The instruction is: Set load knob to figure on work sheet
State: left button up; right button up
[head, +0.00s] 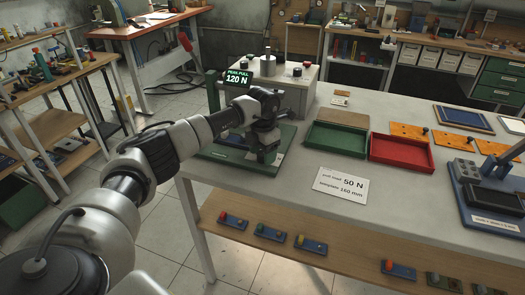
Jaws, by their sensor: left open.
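The work sheet (342,186) is a white card lying flat near the table's front edge. It reads pull load 50 N, with a second line that looks like 160 mm. A green display (236,77) reads PEAK PULL 120 N. Behind my arm stands a pale box (300,88) with a grey cylinder and small dark knobs on top; I cannot tell which one is the load knob. My left gripper (266,153) is open and points down over a green base plate (225,155); the wrist hides part of the device there. My right gripper is not in view.
A green tray (336,139) and a red tray (401,152) stand right of my left gripper. Orange plates (410,131) and a blue-based device (492,212) are farther right. Small blue blocks (270,232) sit on the lower shelf. The tabletop's front middle is mostly clear.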

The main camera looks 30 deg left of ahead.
pick_arm(q)
jog(key=c, duration=0.9)
